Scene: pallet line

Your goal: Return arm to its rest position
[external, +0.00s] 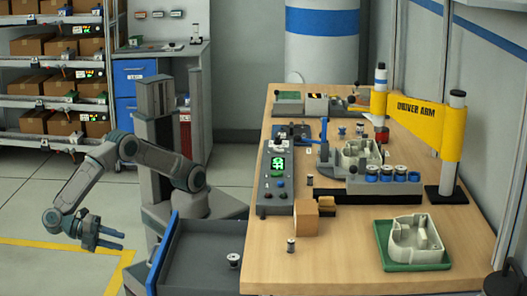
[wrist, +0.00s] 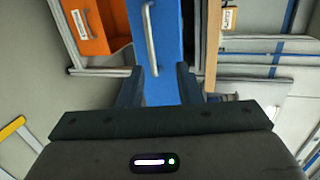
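My arm reaches out to the left of the workbench in the external view, bent downward at the wrist. My gripper (external: 119,240) hangs low over the floor, left of the open drawer, and touches nothing there. In the wrist view, the two dark fingers of my gripper (wrist: 159,80) stand apart with nothing between them. Behind them is a blue panel (wrist: 175,60) with a grey bar handle (wrist: 150,40), apparently the drawer front.
The grey drawer (external: 200,262) with a blue front stands open from the workbench (external: 345,270), a small metal spool (external: 233,260) inside. Shelves (external: 52,103) stand at back left.

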